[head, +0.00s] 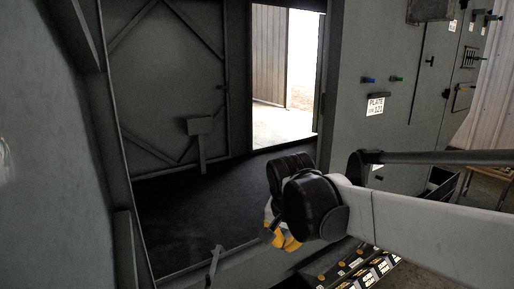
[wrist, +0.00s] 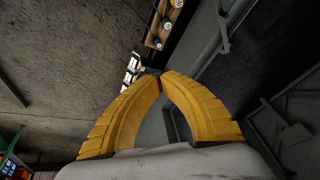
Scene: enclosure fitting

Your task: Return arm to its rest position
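My gripper (head: 284,243) is at the end of my arm, right of centre in the head view, with its yellow fingers pointing down. It hangs in front of the lower edge of the open enclosure (head: 230,262). In the wrist view my gripper (wrist: 161,74) shows both yellow fingers curving inward until their tips meet. No object shows between the tips. The arm stretches in from the right, partly hiding the grey cabinet side behind it.
A grey panel (head: 395,100) with switches and a plate label (head: 375,106) stands at the right. A shelf with several round and boxed items (head: 365,268) lies below the arm. The enclosure's dark floor (head: 195,215) is clear. A doorway (head: 285,75) opens behind.

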